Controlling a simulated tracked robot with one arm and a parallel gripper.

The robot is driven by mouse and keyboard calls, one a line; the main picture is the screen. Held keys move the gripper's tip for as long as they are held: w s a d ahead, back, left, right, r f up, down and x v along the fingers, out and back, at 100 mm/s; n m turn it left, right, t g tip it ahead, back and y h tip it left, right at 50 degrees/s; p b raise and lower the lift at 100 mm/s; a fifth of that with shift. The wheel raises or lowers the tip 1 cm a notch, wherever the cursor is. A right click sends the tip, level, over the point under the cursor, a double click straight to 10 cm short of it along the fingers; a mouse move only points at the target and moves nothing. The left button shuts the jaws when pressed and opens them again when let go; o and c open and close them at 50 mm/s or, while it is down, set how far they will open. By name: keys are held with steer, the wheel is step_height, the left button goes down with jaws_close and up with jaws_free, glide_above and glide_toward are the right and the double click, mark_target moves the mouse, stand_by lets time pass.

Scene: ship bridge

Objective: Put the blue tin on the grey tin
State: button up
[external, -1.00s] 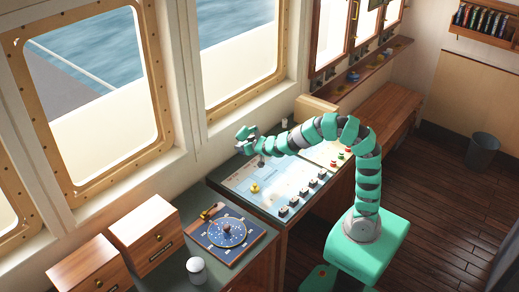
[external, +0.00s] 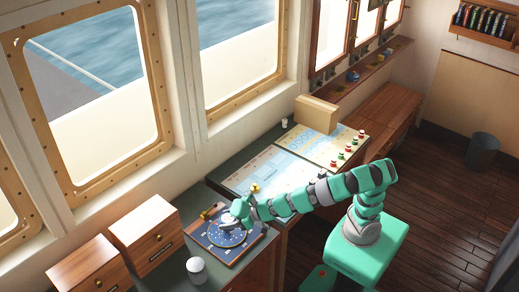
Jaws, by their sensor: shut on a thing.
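My gripper (external: 229,222) is at the end of the low, outstretched arm, over the round blue instrument board on the near counter. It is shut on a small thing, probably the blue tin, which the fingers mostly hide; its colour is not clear. A pale grey round tin (external: 196,271) stands upright on the counter, nearer the camera and to the left of my gripper. The two are apart. No other blue tin shows clearly on the counters.
The blue instrument board (external: 215,243) lies under my gripper. Two wooden drawer boxes (external: 146,241) stand left of it. A chart desk (external: 262,172) with a small brass piece (external: 255,187) lies behind. A beige box (external: 316,114) and a small white item (external: 284,123) stand at the back.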

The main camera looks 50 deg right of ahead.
steer(key=s+a+n+g+y, duration=0.15)
steer(key=s+a, duration=0.25)
steer(key=s, duration=0.4)
steer(key=p, duration=0.7)
glide_above(195, 264)
steer(key=s+d, duration=0.1)
steer(key=shift+f, duration=0.9)
steer(key=shift+w+a+f, duration=0.1)
steer(key=shift+w+a, duration=0.3)
steer(key=shift+a, duration=0.05)
steer(key=shift+f+b, duration=0.8)
steer(key=shift+f, duration=0.95)
steer(key=shift+f, duration=0.2)
steer(key=o, duration=1)
